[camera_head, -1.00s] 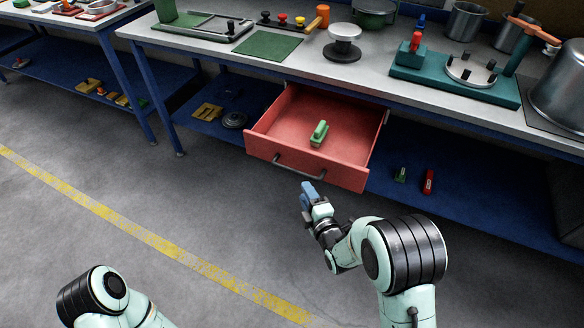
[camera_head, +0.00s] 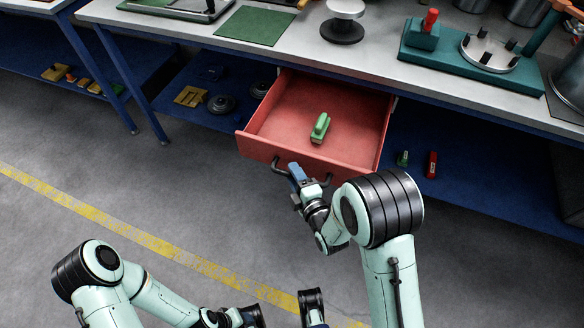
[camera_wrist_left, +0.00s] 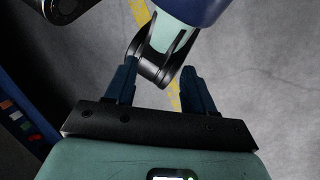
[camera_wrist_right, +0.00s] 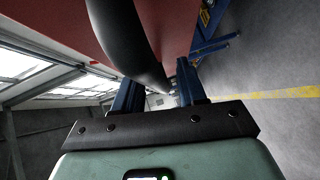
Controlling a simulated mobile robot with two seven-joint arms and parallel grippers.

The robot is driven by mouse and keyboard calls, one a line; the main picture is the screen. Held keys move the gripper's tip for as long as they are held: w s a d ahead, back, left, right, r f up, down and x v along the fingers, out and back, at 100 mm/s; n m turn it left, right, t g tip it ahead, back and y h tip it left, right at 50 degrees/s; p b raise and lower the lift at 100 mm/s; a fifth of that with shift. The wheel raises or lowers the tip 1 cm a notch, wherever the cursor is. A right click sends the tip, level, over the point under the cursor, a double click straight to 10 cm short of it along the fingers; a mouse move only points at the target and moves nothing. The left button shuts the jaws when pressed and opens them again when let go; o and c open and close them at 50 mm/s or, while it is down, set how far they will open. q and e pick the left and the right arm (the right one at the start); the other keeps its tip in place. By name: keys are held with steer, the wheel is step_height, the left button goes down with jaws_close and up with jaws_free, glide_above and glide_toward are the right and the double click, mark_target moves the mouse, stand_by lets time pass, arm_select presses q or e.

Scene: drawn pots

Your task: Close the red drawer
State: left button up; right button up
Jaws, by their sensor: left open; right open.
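The red drawer (camera_head: 257,147) is pulled well out from under the workbench. Its dark bar handle (camera_head: 278,164) is on the front panel. My right gripper (camera_head: 296,172) is at the handle, in front of the panel. In the right wrist view, the fingers of the right gripper (camera_wrist_right: 157,88) are apart. The handle (camera_wrist_right: 125,40) looms close there, running toward the gap between them, with the red panel (camera_wrist_right: 50,30) behind. Whether they touch the handle I cannot tell. My left gripper (camera_wrist_left: 158,82) is open and empty over the floor, far from the drawer.
A green object (camera_head: 320,127) lies inside the drawer. The workbench top (camera_head: 290,55) above holds a green mat (camera_head: 252,25) and a teal fixture (camera_head: 470,58). Small green and red items (camera_head: 432,165) lie on the blue lower shelf. Open floor (camera_head: 120,200) lies to the left.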

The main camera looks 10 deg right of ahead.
jaws_close()
steer(key=shift+d, duration=0.1)
